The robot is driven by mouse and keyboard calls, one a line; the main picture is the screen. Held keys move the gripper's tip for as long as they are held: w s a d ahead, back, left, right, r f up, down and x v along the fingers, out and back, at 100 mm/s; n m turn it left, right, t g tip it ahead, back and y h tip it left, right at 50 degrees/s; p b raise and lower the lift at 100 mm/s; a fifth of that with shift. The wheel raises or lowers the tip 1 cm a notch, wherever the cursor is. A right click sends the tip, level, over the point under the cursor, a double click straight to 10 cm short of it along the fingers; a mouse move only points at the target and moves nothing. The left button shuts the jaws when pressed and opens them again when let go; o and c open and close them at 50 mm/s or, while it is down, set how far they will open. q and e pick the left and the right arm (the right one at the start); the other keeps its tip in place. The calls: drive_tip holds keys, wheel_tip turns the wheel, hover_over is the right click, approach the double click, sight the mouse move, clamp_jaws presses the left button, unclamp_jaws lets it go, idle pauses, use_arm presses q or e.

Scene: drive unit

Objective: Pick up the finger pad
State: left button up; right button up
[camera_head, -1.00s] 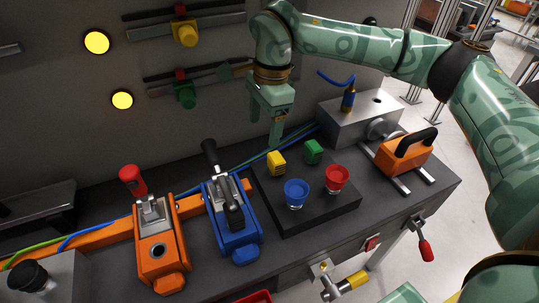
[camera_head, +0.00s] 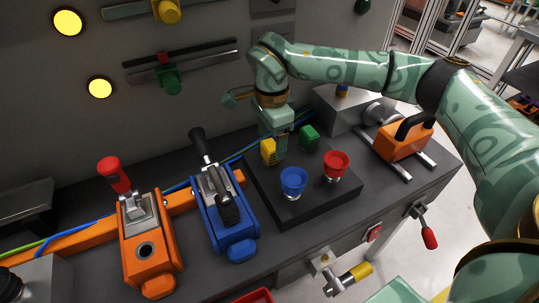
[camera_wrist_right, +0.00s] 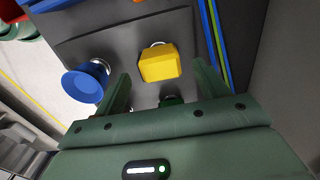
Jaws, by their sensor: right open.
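I cannot tell for sure which thing is the finger pad. My right gripper (camera_head: 275,148) is open above a dark block (camera_head: 317,206) on the bench. A small yellow block-shaped piece (camera_head: 268,152) on it is partly hidden by the gripper in the head view. In the right wrist view, the yellow piece (camera_wrist_right: 159,63) shows ahead of the right gripper (camera_wrist_right: 161,72), between the lines of its two fingers, with nothing held. A green piece (camera_head: 309,138), a blue cup-shaped knob (camera_head: 293,182) and a red one (camera_head: 336,164) stand beside it. My left gripper is out of view.
A blue lever unit (camera_head: 225,215) and an orange lever unit (camera_head: 148,250) stand to the left. An orange handled block (camera_head: 404,142) on rails and a grey box (camera_head: 340,110) stand to the right. Cables run behind the dark block, before the wall panel.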

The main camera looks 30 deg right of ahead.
sight(270, 145)
wheel_tip(270, 145, down, 3)
drive_tip(key=shift+w+f+b, duration=0.1)
drive_tip(key=shift+f+b, duration=0.1)
drive_tip(key=shift+b, duration=0.2)
drive_tip(key=shift+a+r, duration=0.1)
drive_tip(key=shift+r, duration=0.05)
drive_tip(key=shift+c, duration=1)
drive_tip(key=c, duration=1)
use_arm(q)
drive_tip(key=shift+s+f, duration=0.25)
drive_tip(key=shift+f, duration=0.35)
